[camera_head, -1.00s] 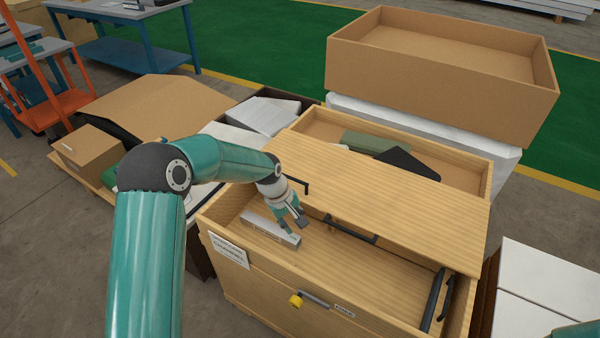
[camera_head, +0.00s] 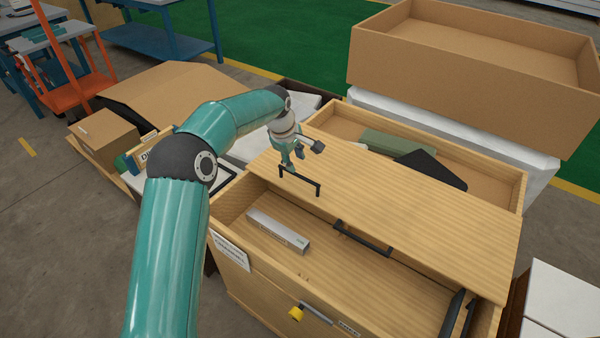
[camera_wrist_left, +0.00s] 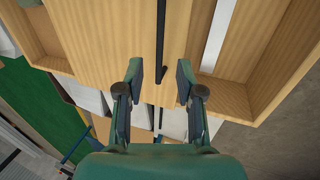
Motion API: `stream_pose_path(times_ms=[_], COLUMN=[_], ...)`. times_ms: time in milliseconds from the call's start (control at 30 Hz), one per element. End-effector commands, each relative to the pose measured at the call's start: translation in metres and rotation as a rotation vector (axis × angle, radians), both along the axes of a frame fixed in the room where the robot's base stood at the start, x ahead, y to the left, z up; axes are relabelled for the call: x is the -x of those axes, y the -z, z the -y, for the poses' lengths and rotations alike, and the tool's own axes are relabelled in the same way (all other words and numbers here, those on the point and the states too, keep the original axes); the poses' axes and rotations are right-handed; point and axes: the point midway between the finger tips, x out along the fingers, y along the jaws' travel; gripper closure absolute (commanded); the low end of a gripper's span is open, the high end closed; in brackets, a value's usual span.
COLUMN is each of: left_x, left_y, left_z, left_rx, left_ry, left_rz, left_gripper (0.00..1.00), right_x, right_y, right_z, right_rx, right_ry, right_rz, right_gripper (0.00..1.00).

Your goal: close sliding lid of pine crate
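The pine crate (camera_head: 268,291) stands in front of me. Its flat wooden lid (camera_head: 420,215) lies across the middle, leaving front and back parts of the crate uncovered. My left gripper (camera_head: 296,163) is open and empty, just above and behind the left-end handle. In the left wrist view, the handle (camera_wrist_left: 161,40) lines up with the gap between the spread fingers (camera_wrist_left: 160,80), with no grip visible. My right gripper is out of view.
A grey bar (camera_head: 278,231) lies in the front opening, with black bars (camera_head: 452,316) at its right. A green block (camera_head: 398,143) and a black piece (camera_head: 432,168) sit in the back opening. A large cardboard tray (camera_head: 450,92) stands behind; cardboard (camera_head: 180,98) lies left.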

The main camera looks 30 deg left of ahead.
Motion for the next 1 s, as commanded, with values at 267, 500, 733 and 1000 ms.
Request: stream_pose_path(times_ms=[267,500,733,1000], left_x=[-0.017,-0.024,-0.025,-0.024], left_y=[0.051,0.070,0.073,0.073], left_z=[0.003,0.004,0.005,0.005], left_rx=[0.001,0.000,-0.001,-0.001], left_ry=[0.001,0.002,0.003,0.003], left_rz=[0.000,0.002,0.002,0.002], left_gripper=[0.63,0.63,0.63,0.93], right_x=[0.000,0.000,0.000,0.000], right_y=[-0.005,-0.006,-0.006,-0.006], right_z=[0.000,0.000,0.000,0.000], right_rx=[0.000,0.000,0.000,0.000], right_ry=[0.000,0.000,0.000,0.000], right_rz=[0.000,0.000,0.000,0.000], right_gripper=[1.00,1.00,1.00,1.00])
